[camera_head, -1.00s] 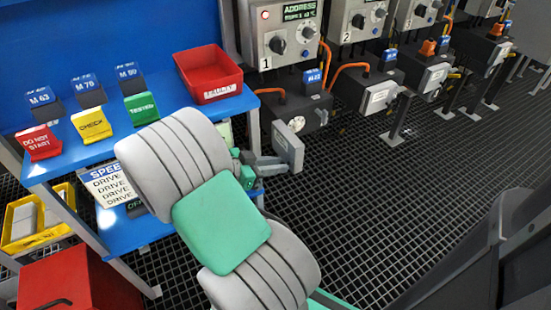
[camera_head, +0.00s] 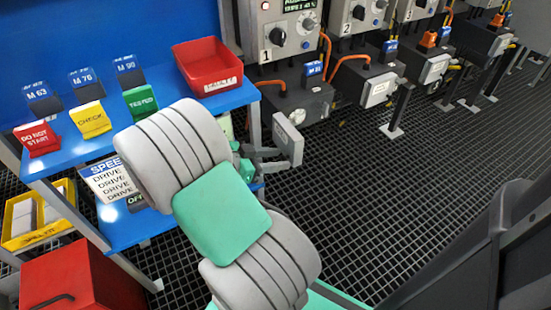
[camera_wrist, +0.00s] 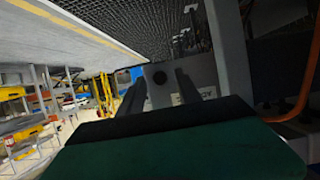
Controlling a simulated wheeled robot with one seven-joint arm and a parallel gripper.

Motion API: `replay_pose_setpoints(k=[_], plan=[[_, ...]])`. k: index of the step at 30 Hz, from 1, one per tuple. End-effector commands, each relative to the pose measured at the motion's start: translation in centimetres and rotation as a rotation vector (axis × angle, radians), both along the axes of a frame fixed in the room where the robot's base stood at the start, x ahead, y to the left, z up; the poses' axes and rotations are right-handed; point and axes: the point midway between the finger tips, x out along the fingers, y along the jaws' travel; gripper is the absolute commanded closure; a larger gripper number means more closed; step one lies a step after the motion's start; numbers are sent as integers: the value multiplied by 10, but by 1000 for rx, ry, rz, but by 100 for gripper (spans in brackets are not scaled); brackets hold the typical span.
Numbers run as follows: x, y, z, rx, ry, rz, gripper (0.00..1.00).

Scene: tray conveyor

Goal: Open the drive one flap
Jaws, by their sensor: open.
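The drive one unit is a dark box (camera_head: 308,105) under control panel 1, with a blue tag on top. Its grey flap (camera_head: 289,138) stands out from the box's front at an angle. My gripper (camera_head: 268,160) is open, at the flap's near left side, with its fingers pointing toward it. I cannot tell whether the fingers touch the flap. My arm hides part of the space in front of it.
A blue shelf (camera_head: 70,165) with a red tray (camera_head: 208,68) and several coloured signs stands left of the drive. Control panel 1 (camera_head: 285,30) hangs above it. More drives with orange hoses run to the right.

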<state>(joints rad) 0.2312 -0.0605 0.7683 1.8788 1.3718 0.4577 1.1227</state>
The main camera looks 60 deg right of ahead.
Motion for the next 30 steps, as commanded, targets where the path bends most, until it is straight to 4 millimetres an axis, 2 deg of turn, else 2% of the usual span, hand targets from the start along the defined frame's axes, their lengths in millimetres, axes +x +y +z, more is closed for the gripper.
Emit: replay_pose_setpoints(k=[5, 13, 17, 23, 30], plan=[[9, 13, 9, 0, -1, 4, 59], [34, 55, 32, 2, 3, 5, 59], [37, 62, 31, -1, 1, 1, 59], [37, 62, 30, 0, 0, 0, 59], [45, 67, 23, 97, 16, 54, 79]])
